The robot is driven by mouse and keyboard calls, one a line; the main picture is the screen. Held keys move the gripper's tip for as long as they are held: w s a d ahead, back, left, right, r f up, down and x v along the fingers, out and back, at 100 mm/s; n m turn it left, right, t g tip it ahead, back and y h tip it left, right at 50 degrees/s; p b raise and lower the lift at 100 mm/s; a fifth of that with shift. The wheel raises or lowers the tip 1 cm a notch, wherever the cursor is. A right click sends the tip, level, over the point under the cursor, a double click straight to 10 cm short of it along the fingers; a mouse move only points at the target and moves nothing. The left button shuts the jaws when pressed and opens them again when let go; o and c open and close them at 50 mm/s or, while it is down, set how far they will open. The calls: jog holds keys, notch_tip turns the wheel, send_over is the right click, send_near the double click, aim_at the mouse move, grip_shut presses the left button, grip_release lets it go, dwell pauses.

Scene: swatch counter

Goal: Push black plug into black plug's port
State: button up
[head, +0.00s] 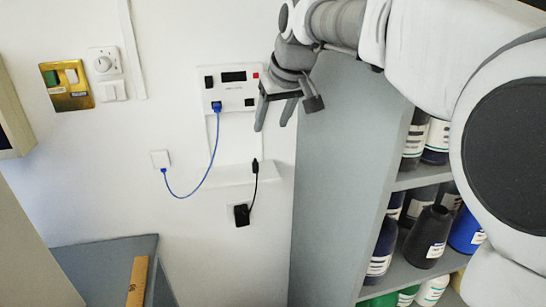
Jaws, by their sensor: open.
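The black plug (255,166) stands upright at the edge of a small white ledge on the wall, with its black cord hanging below it. The cord runs down to a black box (241,215) on the wall. A white panel (229,90) above has a small dark opening (250,102) at its lower right, which looks like a port; I cannot tell for sure that it is the black plug's. A blue plug (216,106) sits in the panel's lower left. My gripper (272,127) is open and empty, just right of the panel and above the black plug, apart from it.
A blue cord (207,178) loops from the blue plug to a white wall box (160,159). A grey shelf unit (335,180) with several bottles stands close on the right. A brass switch plate (67,86) is at the left. A grey surface (95,262) holds a wooden strip (138,281).

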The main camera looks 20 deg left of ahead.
jog(key=shift+f, duration=0.1)
send_over(256, 164)
jog(key=s+d, duration=0.2)
jog(key=f, duration=0.7)
jog(key=f+p, duration=0.1)
jog(key=f, duration=0.2)
jog(key=shift+w+d+f, duration=0.1)
jog(key=shift+w+f, duration=0.1)
jog(key=shift+w, duration=0.05)
jog(key=shift+s+a+p+x, duration=0.15)
jog(key=shift+p+x, duration=0.1)
jog(key=shift+x, duration=1.05)
jog(key=shift+s+a+p+x, duration=0.15)
jog(key=shift+p+x, duration=0.1)
jog(key=shift+x, duration=1.05)
grip_shut()
